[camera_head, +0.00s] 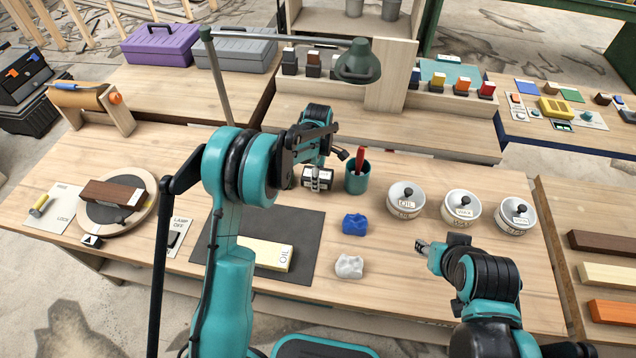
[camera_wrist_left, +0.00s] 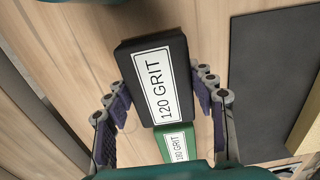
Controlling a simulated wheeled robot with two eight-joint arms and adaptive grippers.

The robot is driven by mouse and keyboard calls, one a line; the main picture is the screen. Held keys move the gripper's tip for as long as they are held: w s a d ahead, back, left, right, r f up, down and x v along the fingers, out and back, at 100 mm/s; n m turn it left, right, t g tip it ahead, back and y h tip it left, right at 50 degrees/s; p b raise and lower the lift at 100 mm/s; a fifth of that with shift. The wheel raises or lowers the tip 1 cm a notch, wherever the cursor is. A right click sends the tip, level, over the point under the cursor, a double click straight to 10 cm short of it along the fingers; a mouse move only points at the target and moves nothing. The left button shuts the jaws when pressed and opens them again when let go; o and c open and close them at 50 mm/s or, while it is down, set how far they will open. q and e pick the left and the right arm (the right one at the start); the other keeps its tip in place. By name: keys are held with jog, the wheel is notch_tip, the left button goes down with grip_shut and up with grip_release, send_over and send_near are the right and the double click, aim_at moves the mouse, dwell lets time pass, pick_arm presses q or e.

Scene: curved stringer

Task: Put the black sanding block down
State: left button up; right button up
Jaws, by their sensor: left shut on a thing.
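The black sanding block (camera_wrist_left: 137,87) shows a white "120 GRIT" label in the left wrist view and lies between the two fingers of my left gripper (camera_wrist_left: 165,105). In the head view my left gripper (camera_head: 318,182) is shut on the black block (camera_head: 326,179) toward the back of the workbench, left of the teal cup. A green sanding block (camera_wrist_left: 176,144) sits close by the black one in the wrist view. Whether the black block touches the bench is unclear. My right gripper (camera_head: 423,247) is over the bench's right part, holding nothing visible; its jaw opening is too small to judge.
A teal cup (camera_head: 357,182) with a red tool stands right of the left gripper. Blue (camera_head: 355,224) and white (camera_head: 349,266) cloths, a dark mat (camera_head: 308,232) and labelled tins (camera_head: 406,200) occupy the bench. A lamp (camera_head: 358,64) overhangs the back. Bare wood lies between cloths and tins.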

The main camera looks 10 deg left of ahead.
pick_arm(q)
notch_tip(320, 180, down, 2)
jog(key=shift+f, duration=0.25)
jog(key=shift+f+b, duration=0.15)
jog(key=shift+b, duration=0.25)
jog(key=o, duration=1.5)
jog(key=shift+c, duration=0.2)
